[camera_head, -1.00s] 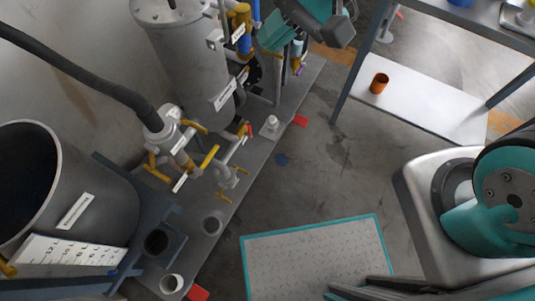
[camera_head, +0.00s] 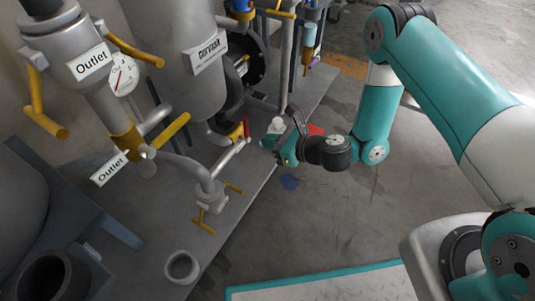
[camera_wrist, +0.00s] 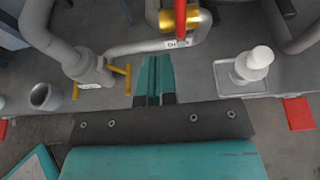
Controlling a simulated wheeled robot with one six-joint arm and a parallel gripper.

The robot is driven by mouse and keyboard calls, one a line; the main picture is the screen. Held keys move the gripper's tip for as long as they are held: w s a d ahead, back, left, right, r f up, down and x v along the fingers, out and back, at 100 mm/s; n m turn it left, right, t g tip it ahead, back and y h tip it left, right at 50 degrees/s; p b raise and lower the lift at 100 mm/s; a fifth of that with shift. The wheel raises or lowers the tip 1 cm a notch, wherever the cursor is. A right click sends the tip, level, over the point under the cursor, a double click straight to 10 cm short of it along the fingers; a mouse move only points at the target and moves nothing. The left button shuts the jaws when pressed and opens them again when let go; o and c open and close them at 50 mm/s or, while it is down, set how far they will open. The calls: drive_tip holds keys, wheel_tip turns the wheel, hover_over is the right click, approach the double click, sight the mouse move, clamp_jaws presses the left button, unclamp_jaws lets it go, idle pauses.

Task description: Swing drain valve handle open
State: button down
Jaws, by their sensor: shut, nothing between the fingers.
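The drain valve handle (camera_head: 246,128) is a short red lever next to a yellow valve part on the pipe at the foot of the grey tank. In the wrist view the red handle (camera_wrist: 180,16) shows at the top, above a gold collar and a label partly reading "Dr". My gripper (camera_head: 273,146) is to the right of the handle, apart from it. In the wrist view my gripper (camera_wrist: 154,72) has its teal fingers together and empty, pointing toward the pipe, below and left of the red handle.
A white bottle (camera_wrist: 256,62) stands in a small tray right of my fingers. Yellow T-handles (camera_wrist: 120,70) are on the pipe fitting to the left. Outlet pipes with yellow levers (camera_head: 172,130) fill the left of the head view. Open floor (camera_head: 310,225) lies right of the plinth.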

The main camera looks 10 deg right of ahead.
sight(245, 124)
drive_tip(key=w+a, duration=0.5)
drive_tip(key=a, duration=0.2)
drive_tip(key=shift+w+f, duration=0.2)
drive_tip(key=shift+w, duration=0.05)
drive_tip(key=shift+w+d+r+p, duration=0.25)
drive_tip(key=shift+w+d+p, duration=0.2)
drive_tip(key=shift+w+d, duration=0.2)
drive_tip(key=shift+w, duration=0.15)
drive_tip(key=shift+w+d, duration=0.5)
drive_tip(key=shift+w, duration=0.15)
